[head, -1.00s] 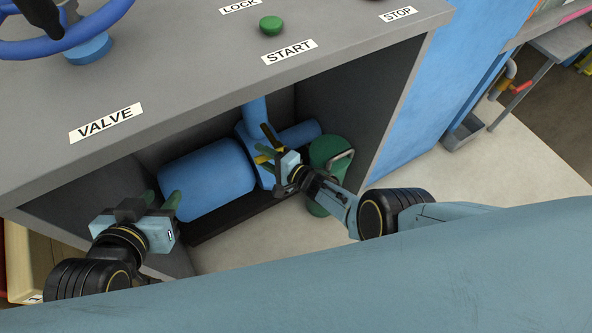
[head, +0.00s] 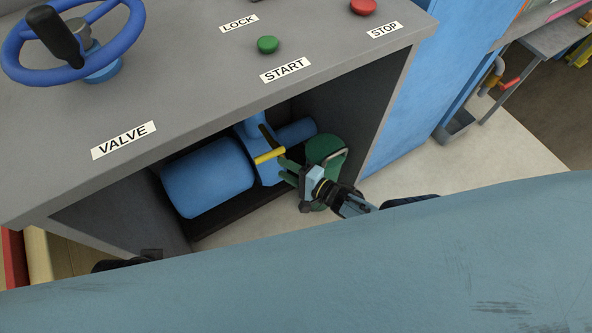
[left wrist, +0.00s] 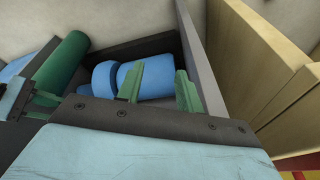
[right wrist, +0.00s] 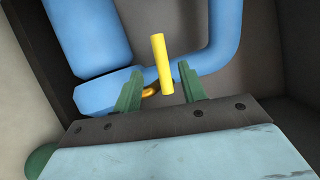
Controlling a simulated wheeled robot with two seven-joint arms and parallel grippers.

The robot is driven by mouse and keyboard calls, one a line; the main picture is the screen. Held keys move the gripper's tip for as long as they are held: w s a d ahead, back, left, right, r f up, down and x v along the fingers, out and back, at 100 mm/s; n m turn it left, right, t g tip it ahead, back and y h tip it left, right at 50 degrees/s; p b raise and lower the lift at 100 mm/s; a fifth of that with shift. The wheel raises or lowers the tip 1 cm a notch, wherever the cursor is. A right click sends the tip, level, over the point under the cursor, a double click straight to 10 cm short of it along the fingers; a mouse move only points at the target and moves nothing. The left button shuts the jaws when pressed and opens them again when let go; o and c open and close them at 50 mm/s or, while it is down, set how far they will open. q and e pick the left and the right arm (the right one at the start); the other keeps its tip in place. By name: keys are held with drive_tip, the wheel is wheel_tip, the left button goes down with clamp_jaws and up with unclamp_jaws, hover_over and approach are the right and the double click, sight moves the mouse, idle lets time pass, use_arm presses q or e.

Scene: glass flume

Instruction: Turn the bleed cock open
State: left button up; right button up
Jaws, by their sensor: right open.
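The bleed cock's yellow handle (head: 269,156) sticks out from the blue pump (head: 207,178) inside the grey cabinet. In the right wrist view the handle (right wrist: 162,66) stands nearly upright, lined up with the gap between my fingers, with a brass-coloured piece (right wrist: 151,90) at its lower end. My right gripper (head: 286,170) is open, just right of and below the handle; no finger appears to press on it. My left gripper (left wrist: 158,86) is open and empty in its wrist view, with blue pipework beyond it. In the head view it is mostly hidden behind my own arm.
A green cylinder (head: 323,151) with a metal handle stands close behind my right gripper. The console top overhangs the opening, with a blue handwheel (head: 128,32), a green button (head: 268,44) and a red button (head: 362,6). Cabinet walls (head: 350,110) confine the space.

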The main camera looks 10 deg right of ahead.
use_arm(q)
drive_tip(key=shift+s+a+f+p, duration=0.1)
drive_tip(key=shift+a+f+p, duration=0.3)
drive_tip(key=shift+f, duration=0.55)
drive_tip(key=shift+s+a+f+p, duration=0.15)
drive_tip(key=shift+a+f, duration=0.3)
drive_tip(key=shift+f, duration=0.5)
use_arm(e)
drive_tip(key=shift+v, duration=1.5)
